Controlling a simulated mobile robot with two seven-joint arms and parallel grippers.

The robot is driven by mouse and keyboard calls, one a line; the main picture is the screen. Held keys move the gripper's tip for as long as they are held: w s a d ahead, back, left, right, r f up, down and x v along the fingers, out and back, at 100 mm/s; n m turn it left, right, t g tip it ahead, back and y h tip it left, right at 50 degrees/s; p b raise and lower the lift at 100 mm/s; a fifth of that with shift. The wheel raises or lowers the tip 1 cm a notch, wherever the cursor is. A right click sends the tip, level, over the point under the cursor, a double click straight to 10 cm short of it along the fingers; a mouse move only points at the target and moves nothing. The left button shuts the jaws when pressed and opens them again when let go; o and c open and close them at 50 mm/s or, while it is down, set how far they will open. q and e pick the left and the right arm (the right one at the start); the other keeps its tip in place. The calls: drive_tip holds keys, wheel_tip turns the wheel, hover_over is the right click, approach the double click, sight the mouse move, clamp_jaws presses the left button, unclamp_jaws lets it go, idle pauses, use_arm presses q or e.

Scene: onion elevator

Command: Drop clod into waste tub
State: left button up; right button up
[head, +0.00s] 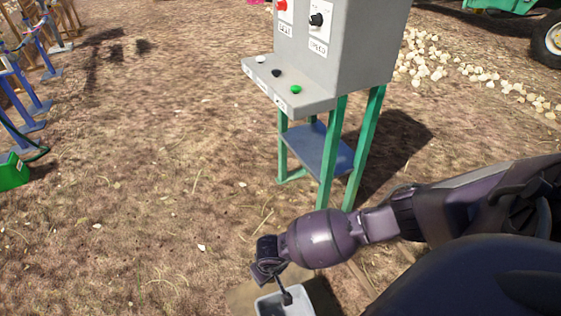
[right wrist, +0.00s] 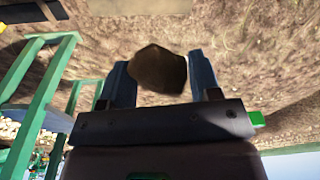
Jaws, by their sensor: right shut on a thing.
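The clod (right wrist: 158,71) is a dark brown lump between the two fingers of my right gripper in the right wrist view. My right gripper (head: 273,276) is shut on it and points down at the bottom of the head view, where the clod is hard to make out. A pale tub (head: 268,304), likely the waste tub, stands on the ground just below the gripper in the head view. The bottom edge of the picture cuts it off, and its inside is mostly hidden. My left gripper is not in view.
A grey control box (head: 340,50) with buttons stands on green legs beyond my right arm, with a blue shelf (head: 318,147) below. Blue stands (head: 22,100) are at the far left. Pale onions (head: 440,65) lie at the upper right. The dirt ground between is open.

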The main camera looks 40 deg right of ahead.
use_arm(q)
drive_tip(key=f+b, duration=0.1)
drive_tip(key=b, duration=0.1)
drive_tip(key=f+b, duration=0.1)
drive_tip(key=b, duration=0.2)
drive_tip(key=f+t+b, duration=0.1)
drive_tip(key=b, duration=0.2)
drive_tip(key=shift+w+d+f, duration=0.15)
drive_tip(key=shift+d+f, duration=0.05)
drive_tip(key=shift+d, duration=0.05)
use_arm(e)
drive_tip(key=s+d+f, duration=0.1)
drive_tip(key=s+f, duration=0.4)
drive_tip(key=f, duration=0.6)
drive_tip(key=s+d+f, duration=0.2)
drive_tip(key=s+f, duration=0.3)
drive_tip(key=f, duration=0.6)
drive_tip(key=shift+s+f+n, duration=0.15)
drive_tip(key=shift+f+n, duration=0.15)
drive_tip(key=shift+n, duration=0.1)
